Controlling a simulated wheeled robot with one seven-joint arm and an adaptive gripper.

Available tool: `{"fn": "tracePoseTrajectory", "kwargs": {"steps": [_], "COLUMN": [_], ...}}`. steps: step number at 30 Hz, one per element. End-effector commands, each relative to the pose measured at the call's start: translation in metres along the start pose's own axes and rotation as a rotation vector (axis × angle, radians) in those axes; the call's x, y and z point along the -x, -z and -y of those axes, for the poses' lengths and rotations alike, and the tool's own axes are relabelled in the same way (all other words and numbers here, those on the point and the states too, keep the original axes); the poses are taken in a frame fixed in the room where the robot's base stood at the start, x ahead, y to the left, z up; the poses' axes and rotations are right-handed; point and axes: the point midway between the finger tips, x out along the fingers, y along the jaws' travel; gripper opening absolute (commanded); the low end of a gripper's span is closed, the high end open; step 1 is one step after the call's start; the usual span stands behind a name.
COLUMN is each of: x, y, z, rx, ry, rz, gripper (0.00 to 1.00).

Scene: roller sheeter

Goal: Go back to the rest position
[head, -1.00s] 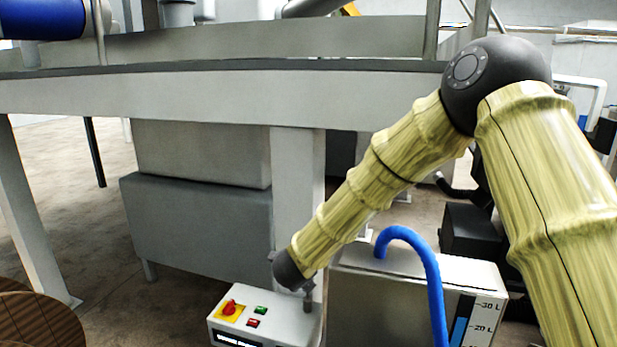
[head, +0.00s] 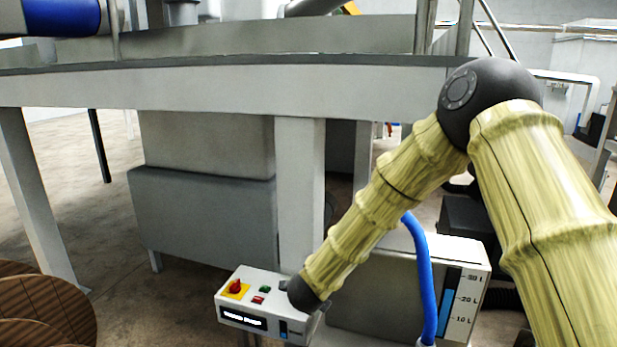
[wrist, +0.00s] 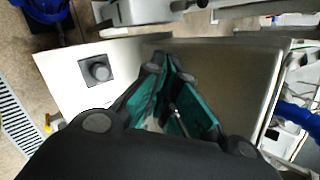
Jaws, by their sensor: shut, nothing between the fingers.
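My gripper (wrist: 168,75) shows in the wrist view, with dark fingers and green inner pads. The fingers are shut with nothing held. They point toward the gap between a white panel with a black knob (wrist: 97,69) and a large metal surface (wrist: 225,85). I cannot tell whether they touch anything. In the head view my bamboo-patterned arm reaches down left from its black elbow.
The control box has a red knob (head: 235,286) on a yellow plate. A metal tank (head: 462,253) with a litre scale and a blue hose (head: 424,285) stand right of it. A grey table frame (head: 200,88) spans behind. Round wooden boards (head: 45,300) lie at lower left.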

Motion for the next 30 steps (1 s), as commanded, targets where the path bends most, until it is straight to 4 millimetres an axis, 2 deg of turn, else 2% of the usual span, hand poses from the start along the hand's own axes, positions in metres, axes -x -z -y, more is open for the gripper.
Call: {"fn": "tracePoseTrajectory", "kwargs": {"steps": [8,12,17,23,30], "x": [-0.037,-0.058,-0.071,-0.073,-0.051], "y": [0.075,0.138,0.213,0.308,0.419], "z": [-0.054,-0.098,-0.151,-0.218,-0.298], "rx": [0.29,0.533,0.826,1.183,1.592], "ry": [-0.057,-0.119,-0.209,-0.346,-0.535], "rz": [-0.034,-0.046,-0.039,0.01,0.147], "gripper": [0.0,0.0,0.0,0.0,0.0]}}
